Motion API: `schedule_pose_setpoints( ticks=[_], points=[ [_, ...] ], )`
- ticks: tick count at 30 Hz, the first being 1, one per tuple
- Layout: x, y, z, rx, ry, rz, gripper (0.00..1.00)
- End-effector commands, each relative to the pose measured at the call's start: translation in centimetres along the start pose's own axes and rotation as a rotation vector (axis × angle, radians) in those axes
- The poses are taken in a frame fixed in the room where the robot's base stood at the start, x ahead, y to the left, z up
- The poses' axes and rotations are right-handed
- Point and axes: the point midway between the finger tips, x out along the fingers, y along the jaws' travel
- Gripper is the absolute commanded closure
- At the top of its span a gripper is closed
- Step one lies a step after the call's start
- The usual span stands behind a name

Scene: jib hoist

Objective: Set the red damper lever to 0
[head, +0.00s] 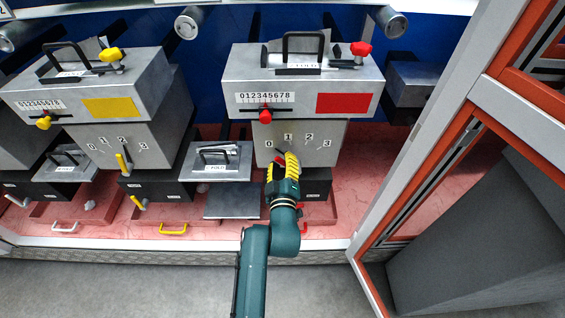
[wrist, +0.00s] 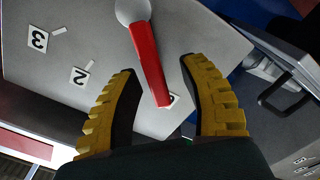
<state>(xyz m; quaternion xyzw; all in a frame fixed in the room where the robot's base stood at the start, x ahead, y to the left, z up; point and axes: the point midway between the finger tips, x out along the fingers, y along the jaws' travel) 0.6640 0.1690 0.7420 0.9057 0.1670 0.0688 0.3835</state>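The red damper lever (wrist: 148,55) shows in the wrist view, running from a round grey hub (wrist: 131,11) down between my fingers. Its tip lies over a white label (wrist: 173,100), mostly covered, whose digit I cannot read surely. Labels 2 (wrist: 80,75) and 3 (wrist: 38,40) are to the left. My gripper (wrist: 163,105) is open, one finger on each side of the lever tip, with gaps visible.
Above the panel is a metal box (head: 232,75) with a number scale, red pointer (head: 265,115) and red square (head: 343,103). A similar yellow-marked station (head: 110,107) stands to the left. An orange-and-grey frame (head: 425,180) stands at the right.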

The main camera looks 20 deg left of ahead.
Motion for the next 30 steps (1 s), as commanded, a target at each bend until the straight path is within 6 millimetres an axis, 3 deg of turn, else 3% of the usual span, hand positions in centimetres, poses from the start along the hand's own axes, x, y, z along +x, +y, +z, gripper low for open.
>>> schedule_pose_setpoints(
  ticks=[8, 22, 30],
  points=[
    [-0.6, 0.0, 0.0, 0.0, 0.001, 0.002, 0.56],
    [-10.0, 0.0, 0.1, 0.0, -0.001, 0.001, 0.56],
    [-12.1, 0.1, 0.0, 0.0, 0.0, 0.001, 0.56]
  ],
)
